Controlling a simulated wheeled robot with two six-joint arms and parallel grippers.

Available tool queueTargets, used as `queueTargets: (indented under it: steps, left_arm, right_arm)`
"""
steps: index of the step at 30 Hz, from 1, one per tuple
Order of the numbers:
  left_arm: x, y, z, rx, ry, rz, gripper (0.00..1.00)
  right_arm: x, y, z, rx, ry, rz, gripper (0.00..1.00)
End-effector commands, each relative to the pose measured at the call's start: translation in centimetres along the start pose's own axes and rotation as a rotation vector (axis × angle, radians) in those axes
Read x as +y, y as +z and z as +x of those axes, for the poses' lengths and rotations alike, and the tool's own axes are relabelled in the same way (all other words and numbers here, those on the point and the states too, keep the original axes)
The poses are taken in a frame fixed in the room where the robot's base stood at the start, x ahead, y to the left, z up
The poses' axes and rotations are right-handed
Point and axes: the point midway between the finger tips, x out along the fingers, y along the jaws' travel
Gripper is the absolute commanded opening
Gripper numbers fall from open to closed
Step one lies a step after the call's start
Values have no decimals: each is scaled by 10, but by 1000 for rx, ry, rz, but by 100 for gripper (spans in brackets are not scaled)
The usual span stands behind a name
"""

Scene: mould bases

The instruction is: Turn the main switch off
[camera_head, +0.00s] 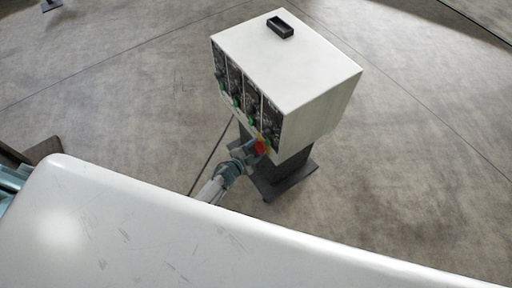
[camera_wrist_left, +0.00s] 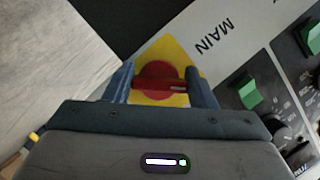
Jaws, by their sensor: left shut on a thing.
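The main switch (camera_wrist_left: 160,78) is a red round knob with a raised red bar on a yellow plate (camera_wrist_left: 176,52), beside the printed word MAIN in the left wrist view. In the head view the switch (camera_head: 262,146) is a small red and yellow patch at the lower front of the white control box (camera_head: 290,65). My left gripper (camera_wrist_left: 163,84) has one finger on each side of the red bar and is shut on it. In the head view my left gripper (camera_head: 252,150) reaches up to the box front. My right gripper is not in view.
The box front carries several black knobs and green switches (camera_wrist_left: 249,95) close to my left gripper. The box stands on a dark pedestal with a base plate (camera_head: 272,184). A small black tray (camera_head: 280,27) lies on top. Grey floor around it is clear.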

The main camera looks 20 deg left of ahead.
Motion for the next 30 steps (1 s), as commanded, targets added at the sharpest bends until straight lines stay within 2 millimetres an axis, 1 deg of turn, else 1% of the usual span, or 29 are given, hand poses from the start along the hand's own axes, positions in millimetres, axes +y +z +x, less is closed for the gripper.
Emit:
queueTargets:
  steps: [10, 11, 12, 14, 23, 26, 30]
  left_arm:
    - [0, 1, 0, -1, 1, -1, 28]
    - [0, 1, 0, -1, 1, -1, 55]
    - [0, 1, 0, -1, 1, -1, 63]
    - [0, 1, 0, -1, 1, -1, 73]
    - [0, 0, -2, 0, 1, -1, 73]
    - [0, 0, -9, -1, 1, 0, 73]
    - [0, 0, -31, -2, 2, 1, 73]
  right_arm:
    - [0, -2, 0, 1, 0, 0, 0]
    - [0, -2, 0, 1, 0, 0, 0]
    - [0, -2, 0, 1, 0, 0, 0]
    - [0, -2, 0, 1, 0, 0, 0]
    - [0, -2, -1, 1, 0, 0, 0]
    - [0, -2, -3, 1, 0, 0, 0]
    - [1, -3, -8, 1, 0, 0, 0]
